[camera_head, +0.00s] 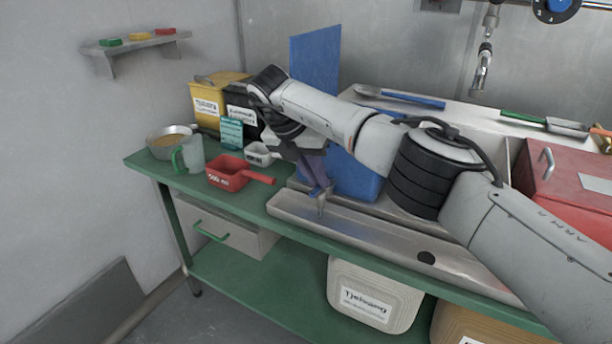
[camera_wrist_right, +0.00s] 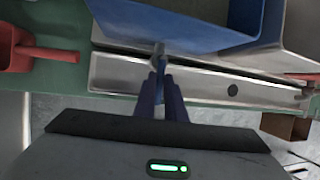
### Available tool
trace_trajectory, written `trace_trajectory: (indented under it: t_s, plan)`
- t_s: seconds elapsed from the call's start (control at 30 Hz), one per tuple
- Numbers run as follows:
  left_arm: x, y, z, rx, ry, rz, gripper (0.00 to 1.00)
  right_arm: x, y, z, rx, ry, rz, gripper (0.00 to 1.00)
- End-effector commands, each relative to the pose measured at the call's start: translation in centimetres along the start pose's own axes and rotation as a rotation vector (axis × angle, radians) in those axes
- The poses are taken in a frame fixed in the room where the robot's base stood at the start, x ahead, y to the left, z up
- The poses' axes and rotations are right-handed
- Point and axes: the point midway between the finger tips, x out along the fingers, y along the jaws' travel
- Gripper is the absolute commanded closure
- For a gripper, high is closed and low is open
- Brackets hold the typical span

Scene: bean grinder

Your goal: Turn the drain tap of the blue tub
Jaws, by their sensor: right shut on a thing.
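The blue tub (camera_head: 354,174) stands behind the long metal drip tray on the green bench, with its tall blue lid or panel (camera_head: 315,60) raised at the back. In the head view my right arm covers much of it. The tub's front also shows in the right wrist view (camera_wrist_right: 190,22). My right gripper (camera_head: 320,190) is at the tub's front left, over the tray's left end. In the right wrist view its fingers (camera_wrist_right: 161,78) are closed on the small grey drain tap (camera_wrist_right: 158,54) below the tub's edge. My left gripper is not in view.
A red scoop (camera_head: 228,174), a white measuring cup (camera_head: 258,154), a green-handled mug (camera_head: 190,155) and a metal bowl (camera_head: 168,140) stand to the left. The metal tray (camera_head: 390,236) runs along the front with a dark drain hole. A red box (camera_head: 570,190) stands at right.

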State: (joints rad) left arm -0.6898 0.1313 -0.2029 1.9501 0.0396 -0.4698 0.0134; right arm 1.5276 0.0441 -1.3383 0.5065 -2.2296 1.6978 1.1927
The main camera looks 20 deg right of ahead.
Motion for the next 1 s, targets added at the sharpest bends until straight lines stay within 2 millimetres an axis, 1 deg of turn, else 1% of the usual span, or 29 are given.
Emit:
trace_trajectory:
  t_s: [0.47, 0.5, 0.57, 0.6, 0.87, 0.93, 1.0]
  plan:
    - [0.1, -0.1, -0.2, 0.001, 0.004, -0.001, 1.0, 0.0, -0.1, 0.2, 0.017, 0.001, -0.003, 1.0]
    - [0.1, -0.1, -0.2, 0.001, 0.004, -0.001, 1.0, 0.0, -0.1, 0.2, 0.017, 0.001, -0.003, 0.83]
    - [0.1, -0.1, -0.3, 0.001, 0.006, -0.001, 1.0, 0.0, -0.1, 0.2, 0.016, 0.001, -0.003, 0.73]
    - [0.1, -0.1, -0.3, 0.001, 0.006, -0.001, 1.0, 0.0, -0.2, 0.2, 0.016, 0.002, -0.003, 0.71]
    - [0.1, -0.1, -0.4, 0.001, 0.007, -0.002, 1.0, 0.0, -0.2, 0.2, 0.015, 0.003, -0.005, 0.71]
    - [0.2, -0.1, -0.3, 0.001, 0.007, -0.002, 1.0, -0.3, -0.2, 0.2, 0.015, 0.002, -0.005, 0.71]
    - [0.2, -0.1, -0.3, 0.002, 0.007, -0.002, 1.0, -1.1, -0.1, 0.2, 0.015, 0.001, -0.003, 0.71]
